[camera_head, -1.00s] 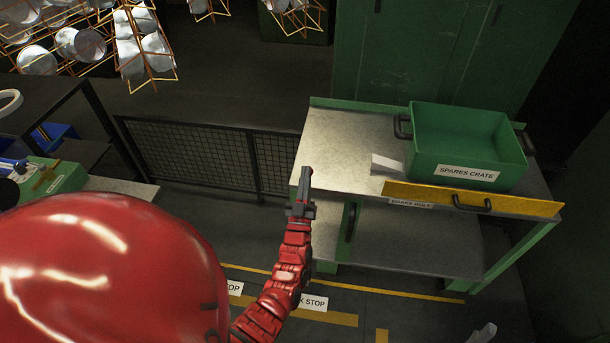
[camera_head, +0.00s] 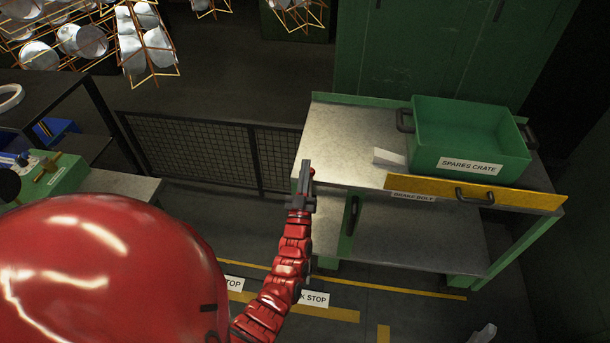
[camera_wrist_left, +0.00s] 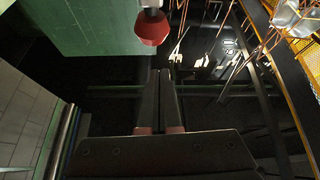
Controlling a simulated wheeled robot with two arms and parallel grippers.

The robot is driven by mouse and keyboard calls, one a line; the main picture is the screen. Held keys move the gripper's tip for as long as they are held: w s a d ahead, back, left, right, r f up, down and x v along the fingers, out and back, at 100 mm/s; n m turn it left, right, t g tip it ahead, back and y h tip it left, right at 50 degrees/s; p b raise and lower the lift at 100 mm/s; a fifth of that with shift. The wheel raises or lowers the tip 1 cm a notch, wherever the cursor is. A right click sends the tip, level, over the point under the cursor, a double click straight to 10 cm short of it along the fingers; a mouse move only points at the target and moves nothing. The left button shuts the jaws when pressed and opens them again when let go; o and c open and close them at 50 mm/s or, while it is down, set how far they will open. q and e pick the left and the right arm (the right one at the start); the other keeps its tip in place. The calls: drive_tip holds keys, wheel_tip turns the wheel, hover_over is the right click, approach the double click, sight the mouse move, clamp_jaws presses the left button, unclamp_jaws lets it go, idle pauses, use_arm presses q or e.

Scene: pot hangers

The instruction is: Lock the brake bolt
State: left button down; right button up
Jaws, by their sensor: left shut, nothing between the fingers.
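My left gripper (camera_head: 306,177) is shut and empty at the front left corner of the green workbench. It also shows in the left wrist view (camera_wrist_left: 164,73), fingers together. Just beyond the fingertips there, a red knob on a short grey shaft (camera_wrist_left: 152,30) stands out by a green panel; it looks apart from the fingers. I cannot tell for certain whether this is the brake bolt. A "BRAKE BOLT" label (camera_head: 413,197) sits under the yellow drawer front. The bolt itself is not clearly seen in the head view. My right gripper is not in view.
A green spares crate (camera_head: 470,145) stands on the workbench (camera_head: 345,135) above a yellow drawer front (camera_head: 475,191). A black mesh fence (camera_head: 215,150) runs left of the bench. Hanging racks with metal pots (camera_head: 145,45) are at upper left. The floor before the bench has yellow lines.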

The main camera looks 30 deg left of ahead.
use_arm(q)
drive_tip(key=b+v, duration=0.3)
drive_tip(key=v, duration=0.7)
drive_tip(key=shift+s+r+b, duration=0.15)
drive_tip(key=shift+r+b, duration=0.05)
drive_tip(key=shift+b, duration=0.15)
